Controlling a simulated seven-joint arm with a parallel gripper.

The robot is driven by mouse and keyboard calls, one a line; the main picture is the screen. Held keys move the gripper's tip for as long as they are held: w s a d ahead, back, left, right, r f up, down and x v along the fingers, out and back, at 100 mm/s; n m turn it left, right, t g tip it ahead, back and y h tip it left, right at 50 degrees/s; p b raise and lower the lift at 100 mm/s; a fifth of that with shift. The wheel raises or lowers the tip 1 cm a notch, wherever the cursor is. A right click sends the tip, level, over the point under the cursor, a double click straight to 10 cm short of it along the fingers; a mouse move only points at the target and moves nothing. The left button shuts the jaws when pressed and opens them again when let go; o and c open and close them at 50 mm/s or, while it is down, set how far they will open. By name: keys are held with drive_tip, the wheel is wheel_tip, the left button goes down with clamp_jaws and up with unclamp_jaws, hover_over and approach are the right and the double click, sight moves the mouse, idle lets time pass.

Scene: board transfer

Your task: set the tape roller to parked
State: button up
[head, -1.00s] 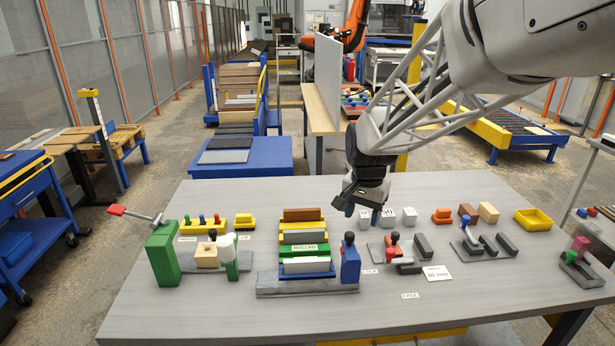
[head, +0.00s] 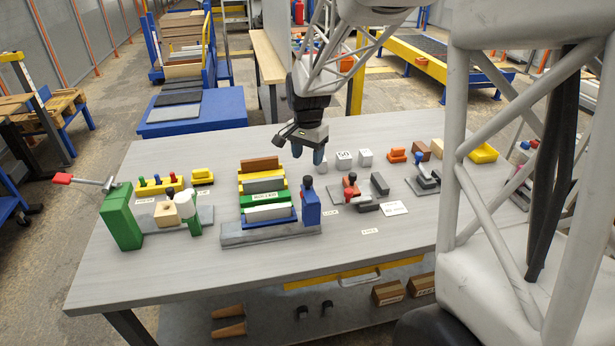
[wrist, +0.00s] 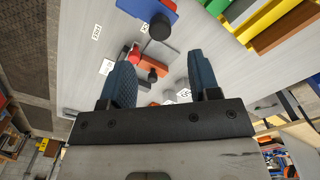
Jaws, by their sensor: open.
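Which part is the tape roller is not certain. One candidate is the white cylinder on a green post (head: 188,205), beside a beige block (head: 167,214) at the table's left. Another is the orange block with a black knob (head: 351,188), on a grey base right of the blue block (head: 311,208). My gripper (head: 308,153) is open and empty above the table, behind the blue block. In the wrist view, the orange block (wrist: 152,70) and a red knob (wrist: 134,53) show between the spread fingers, apart from them. Small labels lie nearby, mostly unreadable.
A green block with a red-handled lever (head: 120,218) stands at the left edge. A stack of coloured boards (head: 265,197) sits left of the blue block. White cubes (head: 344,158) stand behind the orange block. The table front (head: 250,262) is clear.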

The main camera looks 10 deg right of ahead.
sight(308, 177)
drive_tip(key=shift+f, duration=0.1)
drive_tip(key=shift+f, duration=3.8)
clamp_jaws()
